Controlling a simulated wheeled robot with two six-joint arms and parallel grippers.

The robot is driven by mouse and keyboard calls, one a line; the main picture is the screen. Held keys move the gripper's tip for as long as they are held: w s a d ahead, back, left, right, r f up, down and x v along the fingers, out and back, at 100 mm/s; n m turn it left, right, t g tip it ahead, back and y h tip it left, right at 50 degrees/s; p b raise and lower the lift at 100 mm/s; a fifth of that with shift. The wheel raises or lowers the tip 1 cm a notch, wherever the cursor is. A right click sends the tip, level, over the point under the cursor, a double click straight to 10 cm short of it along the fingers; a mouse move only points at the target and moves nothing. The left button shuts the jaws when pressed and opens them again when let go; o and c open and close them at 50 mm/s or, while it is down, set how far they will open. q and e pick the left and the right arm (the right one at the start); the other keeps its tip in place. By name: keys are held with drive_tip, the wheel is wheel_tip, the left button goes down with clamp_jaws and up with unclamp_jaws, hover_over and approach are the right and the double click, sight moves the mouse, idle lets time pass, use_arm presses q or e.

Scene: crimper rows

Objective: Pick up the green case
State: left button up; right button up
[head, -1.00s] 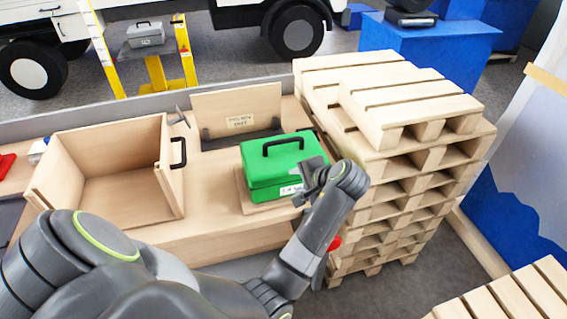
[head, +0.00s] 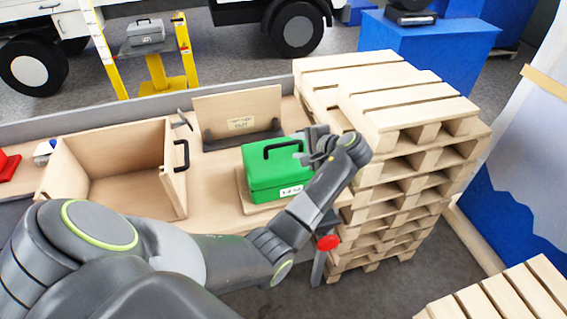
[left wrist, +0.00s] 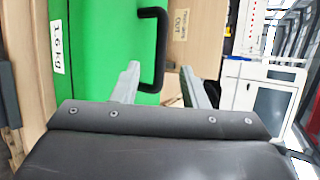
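The green case (head: 265,178), with a black handle (head: 283,146) on top and a white label on its front, sits on a thin wooden board (head: 243,196) on the bench. My left gripper (head: 308,150) is at the right end of the case top, beside the handle. In the left wrist view the two fingers (left wrist: 160,85) are spread apart. The black handle (left wrist: 162,45) lies ahead, between their lines, and the green case (left wrist: 100,45) fills the left. Nothing is gripped. My right gripper is not in view.
An open wooden box (head: 75,185) with a black handle stands at the left on the bench. A wooden holder (head: 240,108) with a sign is behind the case. Stacked pallets (head: 400,150) rise close on the right. A red knob (head: 328,242) shows below the arm.

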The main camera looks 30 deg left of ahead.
sight(285, 143)
use_arm(q)
drive_tip(key=shift+w+a+f, duration=0.15)
drive_tip(key=shift+a+f, duration=0.15)
drive_tip(key=shift+a, duration=0.2)
drive_tip(key=shift+a+f+p, duration=0.1)
drive_tip(key=shift+a+p, duration=0.2)
drive_tip(key=shift+p, duration=0.05)
drive_tip(key=p+x, duration=0.1)
drive_tip(key=x, duration=0.2)
drive_tip(key=shift+a+f+p, duration=0.1)
drive_tip(key=shift+a+p, duration=0.1)
drive_tip(key=shift+p, duration=0.1)
drive_tip(key=shift+w+a+f, duration=0.2)
drive_tip(key=shift+a+f, duration=0.2)
clamp_jaws()
drive_tip(key=shift+w+r, duration=0.1)
drive_tip(key=shift+r, duration=0.1)
